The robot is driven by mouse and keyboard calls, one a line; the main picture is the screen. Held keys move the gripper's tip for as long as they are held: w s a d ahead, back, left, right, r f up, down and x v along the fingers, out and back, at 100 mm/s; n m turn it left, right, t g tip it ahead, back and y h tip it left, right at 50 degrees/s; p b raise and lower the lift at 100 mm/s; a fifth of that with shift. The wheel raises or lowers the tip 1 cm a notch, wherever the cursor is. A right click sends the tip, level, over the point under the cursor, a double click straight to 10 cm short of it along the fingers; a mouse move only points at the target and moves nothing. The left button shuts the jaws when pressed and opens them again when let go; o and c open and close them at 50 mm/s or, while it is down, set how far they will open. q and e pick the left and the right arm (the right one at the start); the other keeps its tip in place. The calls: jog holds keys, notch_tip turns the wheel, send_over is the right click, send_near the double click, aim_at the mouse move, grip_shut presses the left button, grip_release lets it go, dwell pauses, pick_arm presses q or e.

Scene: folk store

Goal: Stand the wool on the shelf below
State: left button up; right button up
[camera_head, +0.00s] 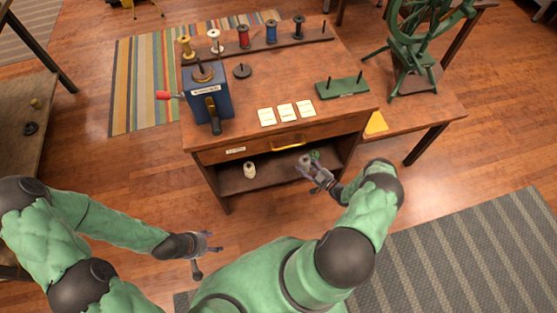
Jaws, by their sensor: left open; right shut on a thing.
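The wooden bench has a lower shelf (270,181) under its drawer. My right gripper (308,165) is at the front opening of this shelf, shut on a small ball or spool of wool (315,155), of which a green part shows. The fingers hide much of it, and I cannot tell whether it touches the shelf. A cream spool of wool (249,170) stands on the shelf, to the left of my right gripper. My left gripper (208,246) is open and empty, low in front of the bench.
The bench top (290,75) holds a blue hand-cranked device (207,97), a row of coloured spools, pale cards (286,111) and a green peg stand (342,87). A green spinning wheel (415,45) stands at right. Between the cream spool and my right gripper, the shelf is clear.

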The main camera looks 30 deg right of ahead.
jog(key=w+a+f+b, duration=0.2)
jog(key=w+a+f, duration=0.1)
jog(key=f, duration=0.1)
jog(key=w+a+f+b, duration=0.2)
jog(key=w+a+f, duration=0.2)
jog(key=shift+w+a, duration=0.1)
jog(key=shift+w, duration=0.05)
jog(key=shift+w+a+f, duration=0.15)
jog(key=shift+f, duration=0.1)
notch_tip(320, 180, down, 3)
jog(key=shift+f+b, duration=0.15)
jog(key=shift+b, duration=1)
jog(key=shift+w, duration=0.1)
jog(key=o, duration=0.6)
jog(key=shift+o, duration=0.2)
